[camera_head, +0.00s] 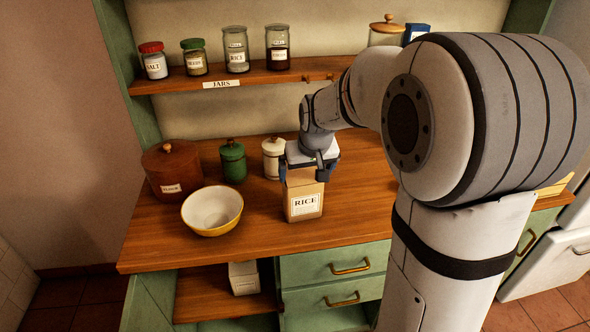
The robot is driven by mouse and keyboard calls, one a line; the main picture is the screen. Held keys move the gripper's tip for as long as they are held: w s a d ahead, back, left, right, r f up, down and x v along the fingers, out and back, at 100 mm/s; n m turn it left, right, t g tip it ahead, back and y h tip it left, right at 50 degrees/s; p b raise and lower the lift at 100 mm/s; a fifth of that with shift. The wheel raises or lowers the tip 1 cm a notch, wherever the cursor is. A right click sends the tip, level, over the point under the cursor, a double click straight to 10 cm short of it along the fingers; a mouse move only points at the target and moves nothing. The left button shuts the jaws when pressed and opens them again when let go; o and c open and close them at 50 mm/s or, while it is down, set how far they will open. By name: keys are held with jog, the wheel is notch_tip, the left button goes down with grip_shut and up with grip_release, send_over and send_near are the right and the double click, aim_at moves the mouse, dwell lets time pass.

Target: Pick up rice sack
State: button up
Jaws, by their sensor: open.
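The rice sack (304,203) is a tan paper bag with a white label reading RICE. It stands upright on the wooden counter (255,245), near its front edge. My gripper (308,176) points down directly over the top of the sack. Its fingers are at the sack's upper part and hide some of the top. The jaws are open, and I cannot tell whether they touch the paper.
A yellow bowl (212,228), a brown flour crock (170,173), a green jar (233,161) and a white jar (273,157) stand left of the sack. A shelf (215,83) of labelled jars hangs behind. Counter directly in front of the bowl is clear.

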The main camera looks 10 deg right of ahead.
aim_at(303, 175)
jog(key=shift+w+f, duration=0.1)
jog(key=shift+w, duration=0.7)
jog(key=shift+w+f, duration=0.25)
jog(key=shift+w, duration=0.05)
jog(key=p+x, duration=0.1)
jog(key=x, duration=0.6)
jog(key=shift+f, duration=0.2)
jog(key=shift+c, duration=0.4)
jog(key=shift+w+r, duration=0.1)
jog(key=c, duration=0.9)
